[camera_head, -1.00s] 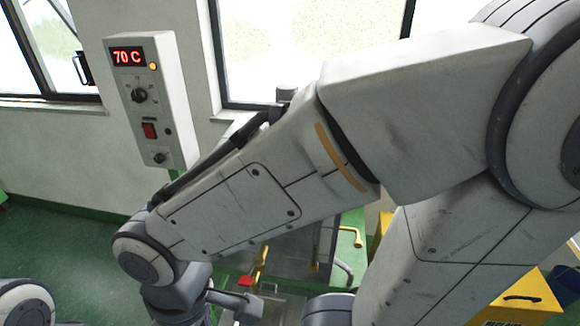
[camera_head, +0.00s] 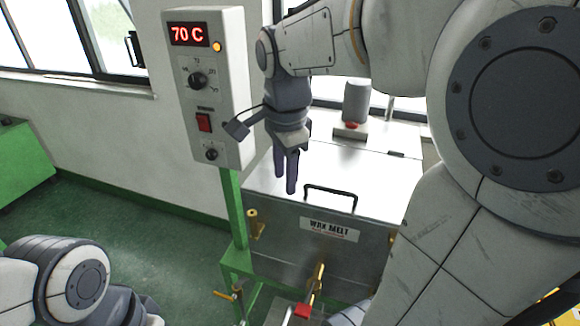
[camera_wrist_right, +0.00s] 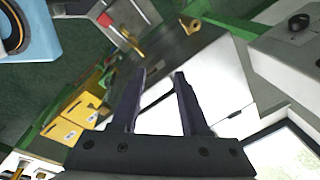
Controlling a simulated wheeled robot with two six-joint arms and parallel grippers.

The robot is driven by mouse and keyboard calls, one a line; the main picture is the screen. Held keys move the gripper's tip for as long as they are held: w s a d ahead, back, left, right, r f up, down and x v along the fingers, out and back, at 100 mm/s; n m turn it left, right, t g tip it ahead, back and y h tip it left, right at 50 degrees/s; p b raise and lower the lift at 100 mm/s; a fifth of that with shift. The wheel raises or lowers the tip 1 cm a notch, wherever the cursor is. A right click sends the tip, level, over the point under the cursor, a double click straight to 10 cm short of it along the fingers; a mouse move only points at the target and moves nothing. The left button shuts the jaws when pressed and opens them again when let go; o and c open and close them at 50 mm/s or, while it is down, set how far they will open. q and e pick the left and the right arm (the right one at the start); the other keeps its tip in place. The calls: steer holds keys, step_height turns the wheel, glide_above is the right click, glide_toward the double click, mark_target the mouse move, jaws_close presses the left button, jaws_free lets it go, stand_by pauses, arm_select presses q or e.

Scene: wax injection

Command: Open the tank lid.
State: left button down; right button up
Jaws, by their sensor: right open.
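The tank is a metal box with a "WAX MELT" label on its front (camera_head: 375,250). Its shiny flat lid (camera_head: 365,172) lies closed on top. A black bar handle (camera_head: 331,188) stands at the lid's front edge. My right gripper (camera_head: 285,183) points down over the lid, left of the handle and apart from it in the head view. It is open and empty. In the right wrist view its two fingers (camera_wrist_right: 160,74) are spread, with the bright lid (camera_wrist_right: 228,78) behind and beside them. My left arm shows at the bottom left; its gripper is out of view.
A control box (camera_head: 208,120) reading 70 C stands on a green post left of the tank. A motor-like cylinder (camera_head: 356,102) stands behind the lid. Brass taps (camera_head: 316,280) stick out at the tank's front. Yellow bins (camera_wrist_right: 80,108) show in the wrist view.

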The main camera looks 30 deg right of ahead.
mark_target(330, 189)
steer(key=d+r+m+h, duration=0.1)
steer(key=d+r+m, duration=0.2)
steer(key=d+m, duration=0.65)
steer(key=f, duration=0.3)
steer(key=d+f, duration=0.1)
steer(key=f, duration=0.3)
steer(key=d+f, duration=0.1)
steer(key=f, duration=0.2)
steer(key=shift+w+d+f, duration=0.1)
steer(key=shift+w+f, duration=0.1)
steer(key=shift+f, duration=0.05)
jaws_close()
stand_by(0.4)
